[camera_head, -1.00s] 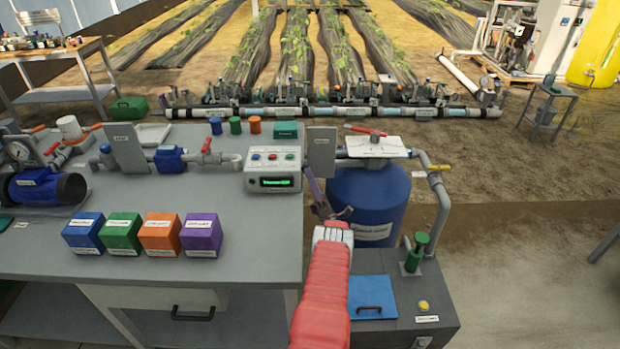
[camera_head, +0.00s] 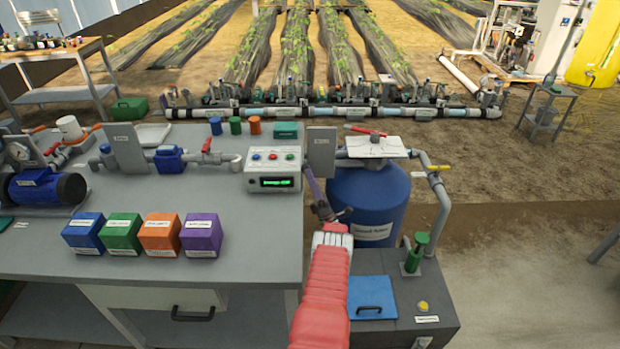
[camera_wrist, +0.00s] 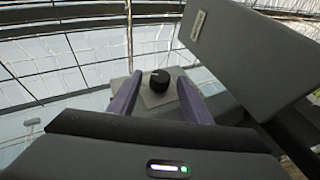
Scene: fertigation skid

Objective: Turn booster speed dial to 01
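A black round dial (camera_wrist: 160,80) with a light mark sits on a grey box-like mount in the wrist view. My gripper (camera_wrist: 159,92) is open, with one purple finger on each side of the dial. A gap shows beside the dial, and I cannot tell whether either finger touches it. In the head view my gripper (camera_head: 328,207) is right of the bench, in front of the blue tank. The dial is not clear in the head view. A control box (camera_head: 273,170) with coloured buttons and a green lit display stands on the bench; its text is too small to read.
A tilted dark grey panel (camera_wrist: 245,50) stands close on the right in the wrist view. The blue tank (camera_head: 368,205) is beside my gripper. Blue, green, orange and purple blocks (camera_head: 202,236) stand on the bench (camera_head: 150,205). A green valve (camera_head: 416,250) rises at lower right.

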